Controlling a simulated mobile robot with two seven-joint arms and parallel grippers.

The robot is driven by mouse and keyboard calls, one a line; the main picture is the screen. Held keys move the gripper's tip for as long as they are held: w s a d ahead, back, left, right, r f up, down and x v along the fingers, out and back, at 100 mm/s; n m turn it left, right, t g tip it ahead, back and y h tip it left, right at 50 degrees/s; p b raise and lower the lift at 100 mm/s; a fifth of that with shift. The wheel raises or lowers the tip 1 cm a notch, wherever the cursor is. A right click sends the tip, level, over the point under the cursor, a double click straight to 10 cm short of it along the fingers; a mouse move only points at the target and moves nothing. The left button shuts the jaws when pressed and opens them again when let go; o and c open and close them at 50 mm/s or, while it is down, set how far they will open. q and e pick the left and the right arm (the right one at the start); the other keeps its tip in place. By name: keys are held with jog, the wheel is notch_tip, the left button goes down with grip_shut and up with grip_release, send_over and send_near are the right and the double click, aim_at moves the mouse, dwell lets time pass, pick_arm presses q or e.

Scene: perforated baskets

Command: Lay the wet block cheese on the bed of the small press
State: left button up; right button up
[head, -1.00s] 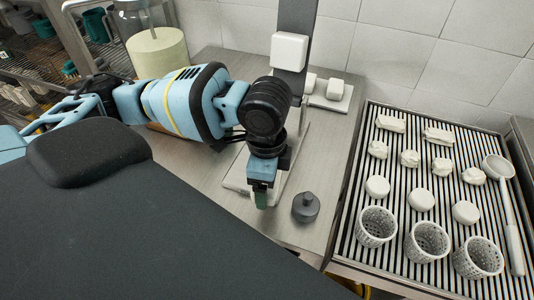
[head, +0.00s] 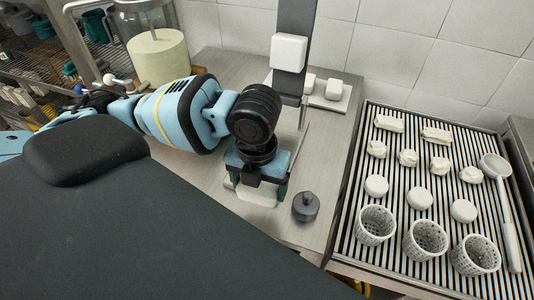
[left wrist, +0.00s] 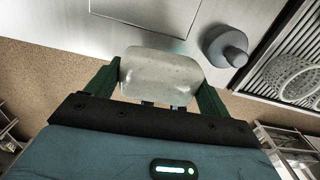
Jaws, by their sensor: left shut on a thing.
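My left gripper (head: 258,190) is shut on the wet block cheese, a pale, rounded block (left wrist: 160,76) held between its two green fingers in the left wrist view. The cheese (head: 258,194) shows in the head view below the wrist. The small press seems to be the dark upright column with a white head block (head: 289,52). A flat pale plate, apparently its bed (head: 236,187), lies in front of it, partly hidden by my arm. The plate (left wrist: 145,10) is beyond the cheese in the left wrist view. Contact between them cannot be told. My right gripper is not in view.
A grey knobbed weight (head: 305,207) stands on the counter just right of the gripper. A slatted drain tray (head: 350,240) with baskets, white pieces and a ladle is at right. A glass vessel (head: 158,52) stands back left.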

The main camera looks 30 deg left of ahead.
pick_arm(q)
jog(key=shift+m, duration=0.3)
jog(key=w+a, duration=0.2)
jog(key=w, duration=0.2)
jog(key=w+a+f, duration=0.1)
jog(key=w+a, duration=0.2)
jog(key=w, duration=0.2)
jog(key=w+a+b, duration=0.1)
jog(key=w+a, duration=0.1)
jog(key=w, duration=0.2)
jog(key=shift+w+a+f, duration=0.15)
jog(key=shift+w+f, duration=0.05)
jog(key=shift+w, duration=0.15)
jog(key=shift+w+a+f, duration=0.1)
jog(key=shift+w+f, duration=0.1)
jog(key=shift+w, duration=0.05)
jog(key=shift+f, duration=1.55)
jog(key=shift+f, duration=0.15)
jog(key=o, duration=1.1)
notch_tip(320, 180, up, 12)
jog(key=shift+r+p, duration=0.1)
jog(key=shift+p, duration=0.3)
